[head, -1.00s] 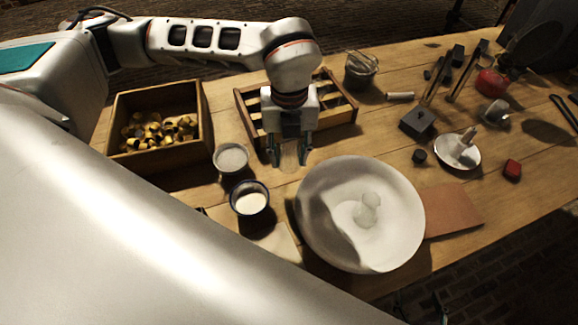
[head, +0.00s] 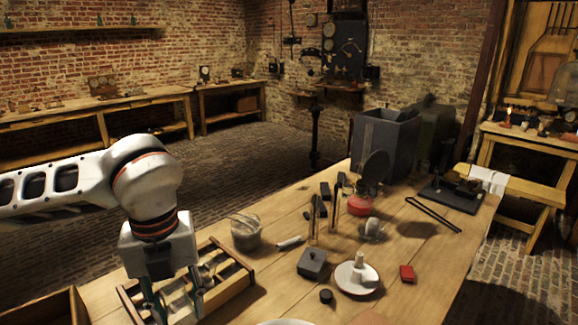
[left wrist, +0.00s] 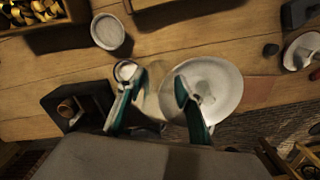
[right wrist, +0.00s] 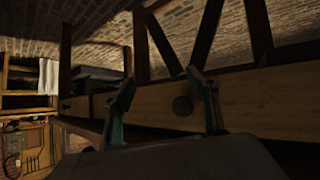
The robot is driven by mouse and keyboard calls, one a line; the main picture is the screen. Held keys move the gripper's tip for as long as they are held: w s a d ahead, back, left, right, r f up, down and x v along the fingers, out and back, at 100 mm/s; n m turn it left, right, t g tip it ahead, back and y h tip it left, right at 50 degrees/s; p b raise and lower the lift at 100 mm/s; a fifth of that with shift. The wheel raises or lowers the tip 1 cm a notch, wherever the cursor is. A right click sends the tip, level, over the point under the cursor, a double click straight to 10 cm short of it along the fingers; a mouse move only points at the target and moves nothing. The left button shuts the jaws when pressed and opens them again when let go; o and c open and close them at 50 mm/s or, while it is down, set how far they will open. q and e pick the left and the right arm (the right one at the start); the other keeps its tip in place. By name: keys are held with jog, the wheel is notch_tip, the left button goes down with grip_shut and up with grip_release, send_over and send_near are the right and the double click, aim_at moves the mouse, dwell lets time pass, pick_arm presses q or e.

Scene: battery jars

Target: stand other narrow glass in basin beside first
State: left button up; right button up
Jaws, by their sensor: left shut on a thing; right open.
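In the left wrist view, my left gripper (left wrist: 162,82) is shut on a narrow glass (left wrist: 160,97), which is clear and faint between the fingers. In the head view my left gripper (head: 177,303) hangs in front of the wooden rack; the glass cannot be made out there. The white basin (left wrist: 230,75) is just right of the gripper in the left wrist view. A pale glass shape (left wrist: 207,98) stands in it, partly behind a finger. Only the basin's rim (head: 285,322) shows in the head view. My right gripper (right wrist: 163,88) is open and empty, beside the table's side.
The wooden rack (head: 238,284) stands behind my left gripper. A wire-handled jar (head: 245,235), a grey box (head: 312,263) and a white dish (head: 344,278) stand farther right.

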aim_at(181, 309)
pick_arm(q)
jog(key=m, duration=0.3)
jog(key=f+m, duration=0.1)
jog(key=m, duration=0.1)
jog(key=shift+w+a, duration=0.1)
jog(key=shift+w, duration=0.2)
jog(key=m, duration=0.3)
jog(key=f+m, duration=0.1)
jog(key=m, duration=0.1)
jog(key=shift+w+a+m, duration=0.15)
jog(key=shift+w+m, duration=0.15)
jog(key=m, duration=0.3)
jog(key=f+m, duration=0.1)
jog(key=m, duration=0.1)
jog(key=shift+w+a, duration=0.15)
jog(key=shift+w, duration=0.15)
notch_tip(181, 309, down, 5)
jog(key=w+a+m, duration=0.1)
jog(key=m, duration=1.1)
jog(key=w+a+m, duration=0.1)
jog(key=a+m, duration=0.1)
jog(key=m, duration=1.1)
jog(key=shift+w, duration=0.35)
